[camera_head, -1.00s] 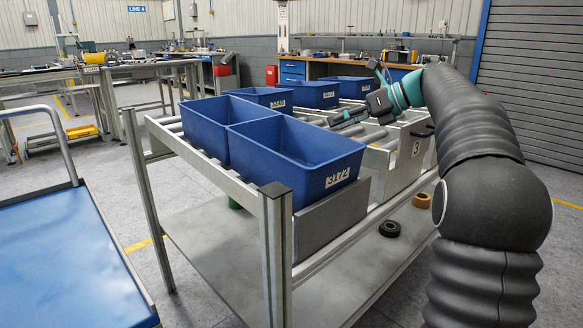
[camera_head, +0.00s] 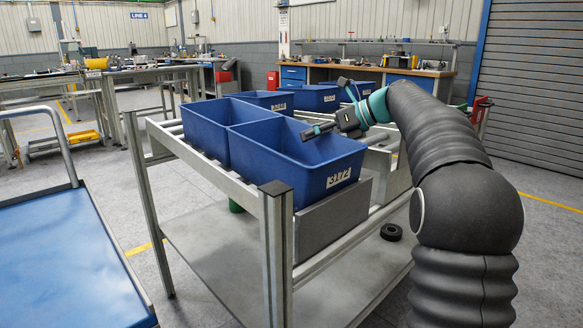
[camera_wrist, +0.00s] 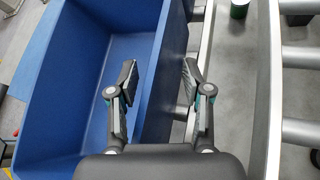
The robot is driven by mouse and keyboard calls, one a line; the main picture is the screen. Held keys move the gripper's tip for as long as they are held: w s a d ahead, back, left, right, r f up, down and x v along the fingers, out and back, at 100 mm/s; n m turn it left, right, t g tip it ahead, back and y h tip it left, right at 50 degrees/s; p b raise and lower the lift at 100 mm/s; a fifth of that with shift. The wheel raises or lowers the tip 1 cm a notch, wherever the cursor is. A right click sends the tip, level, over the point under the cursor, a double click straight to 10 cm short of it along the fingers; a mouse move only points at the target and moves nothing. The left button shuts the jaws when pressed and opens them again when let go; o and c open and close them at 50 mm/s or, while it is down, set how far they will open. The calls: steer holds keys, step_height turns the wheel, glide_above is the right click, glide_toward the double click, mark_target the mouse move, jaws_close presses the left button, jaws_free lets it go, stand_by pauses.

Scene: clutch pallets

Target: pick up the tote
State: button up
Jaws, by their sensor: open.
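A blue open tote (camera_head: 293,172) with a white label reading 3172 sits at the near end of the roller rack. It looks empty. A second blue tote (camera_head: 200,137) stands directly against it at the left. My gripper (camera_head: 322,108) is at the far right rim of the labelled tote, with its fingers spread. In the wrist view, my gripper (camera_wrist: 158,80) is open, with a blue tote (camera_wrist: 100,90) below. One finger is over the tote's inside and the other is over its outer side, with the wall between them. Contact cannot be told.
More blue totes (camera_head: 315,97) stand further back on the rack. A blue-topped cart (camera_head: 65,260) stands at the left.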

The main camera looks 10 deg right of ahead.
steer(key=shift+f, duration=0.1)
jaws_close()
stand_by(0.3)
